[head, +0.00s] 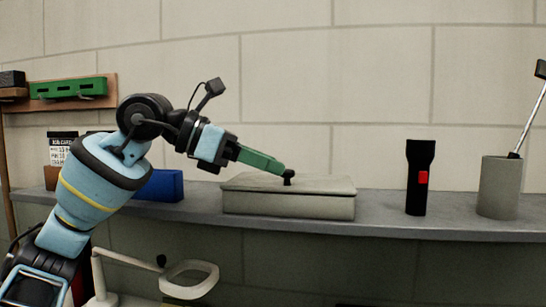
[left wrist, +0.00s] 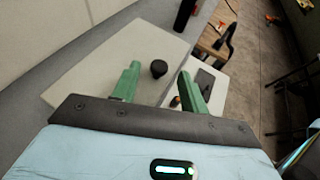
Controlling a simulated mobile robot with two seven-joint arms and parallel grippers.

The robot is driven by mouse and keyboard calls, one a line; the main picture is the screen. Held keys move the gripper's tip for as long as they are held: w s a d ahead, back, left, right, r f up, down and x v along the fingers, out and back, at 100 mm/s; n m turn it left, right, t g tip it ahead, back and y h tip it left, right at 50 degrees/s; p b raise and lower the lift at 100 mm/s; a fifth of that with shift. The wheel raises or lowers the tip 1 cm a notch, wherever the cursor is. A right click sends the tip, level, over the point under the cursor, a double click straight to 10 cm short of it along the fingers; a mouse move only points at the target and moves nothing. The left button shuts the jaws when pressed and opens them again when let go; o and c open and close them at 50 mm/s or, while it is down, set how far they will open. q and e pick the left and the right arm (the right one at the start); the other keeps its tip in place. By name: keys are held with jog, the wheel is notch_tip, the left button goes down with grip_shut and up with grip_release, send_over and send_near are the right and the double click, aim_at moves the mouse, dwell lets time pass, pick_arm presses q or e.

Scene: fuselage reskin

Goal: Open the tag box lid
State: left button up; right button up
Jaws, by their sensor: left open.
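The tag box (head: 290,205) is a low, grey-beige box on the grey shelf. Its lid (head: 322,184) lies flat on top and looks closed, with a small black knob (head: 288,176) in the middle. My left gripper (head: 282,170) reaches in from the left with green fingers at the knob. In the left wrist view the lid (left wrist: 110,70) lies beneath the fingers. The black knob (left wrist: 159,68) shows between the two spread fingertips (left wrist: 160,72), with space on both sides. My right gripper is not in view.
On the shelf (head: 385,222), a blue box (head: 160,186) stands left of the tag box. A black flashlight (head: 418,178) and a grey cup (head: 500,188) stand to its right. A white lamp-like fixture (head: 188,280) is below the shelf. The wall is close behind.

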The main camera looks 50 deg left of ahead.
aim_at(290, 175)
pick_arm(q)
jog(key=shift+p+x, duration=0.35)
jog(key=shift+x, duration=0.75)
grip_shut()
